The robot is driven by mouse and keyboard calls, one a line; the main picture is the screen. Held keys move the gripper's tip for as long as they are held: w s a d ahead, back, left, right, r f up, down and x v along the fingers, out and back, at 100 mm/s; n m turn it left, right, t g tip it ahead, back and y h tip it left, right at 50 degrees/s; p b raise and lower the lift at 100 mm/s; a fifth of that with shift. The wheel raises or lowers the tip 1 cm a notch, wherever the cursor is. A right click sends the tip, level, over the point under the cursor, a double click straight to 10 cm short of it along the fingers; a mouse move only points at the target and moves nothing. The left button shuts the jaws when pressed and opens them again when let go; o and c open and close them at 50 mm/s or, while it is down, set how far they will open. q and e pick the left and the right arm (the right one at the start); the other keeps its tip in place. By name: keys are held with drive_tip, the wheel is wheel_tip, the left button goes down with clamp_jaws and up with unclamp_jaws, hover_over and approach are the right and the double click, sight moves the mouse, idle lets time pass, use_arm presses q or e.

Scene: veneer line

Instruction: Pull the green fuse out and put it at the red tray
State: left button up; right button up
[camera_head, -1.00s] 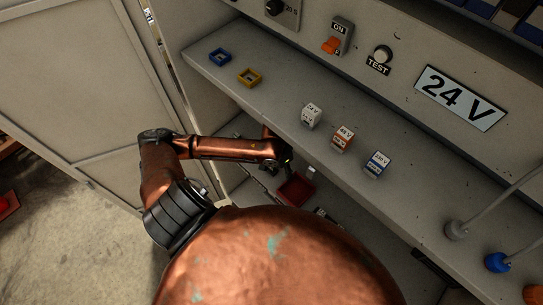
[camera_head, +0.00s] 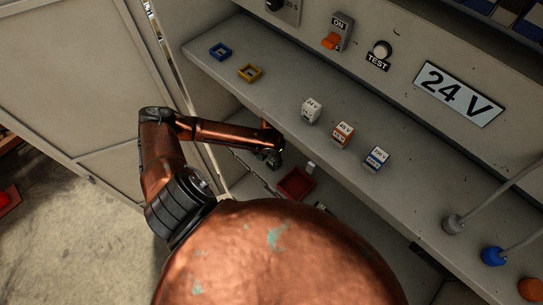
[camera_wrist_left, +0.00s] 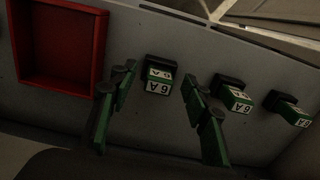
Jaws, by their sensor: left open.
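The red tray (camera_head: 296,198) is on the lower level below the shelf in the head view. It fills the upper left of the left wrist view (camera_wrist_left: 102,50). Several fuses labelled 6A sit in black holders there. The nearest fuse (camera_wrist_left: 159,83) has green sides and a white label, and lies between the fingertips of my left gripper (camera_wrist_left: 157,88). The gripper is open, with a finger on each side; I cannot tell whether either touches. A middle fuse (camera_wrist_left: 236,100) and a right fuse (camera_wrist_left: 291,114) are clear of the fingers. In the head view my left gripper (camera_head: 272,157) is small and dark.
The shelf (camera_head: 275,105) overhangs the lower level on the right.

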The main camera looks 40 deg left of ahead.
sight(271, 161)
use_arm(q)
drive_tip(key=shift+f, duration=0.2)
clamp_jaws()
idle(0.5)
drive_tip(key=shift+r, duration=0.15)
drive_tip(key=shift+r+p, duration=1.25)
drive_tip(key=shift+p, duration=0.5)
drive_tip(key=shift+r+p, duration=0.95)
drive_tip(key=shift+p, duration=0.25)
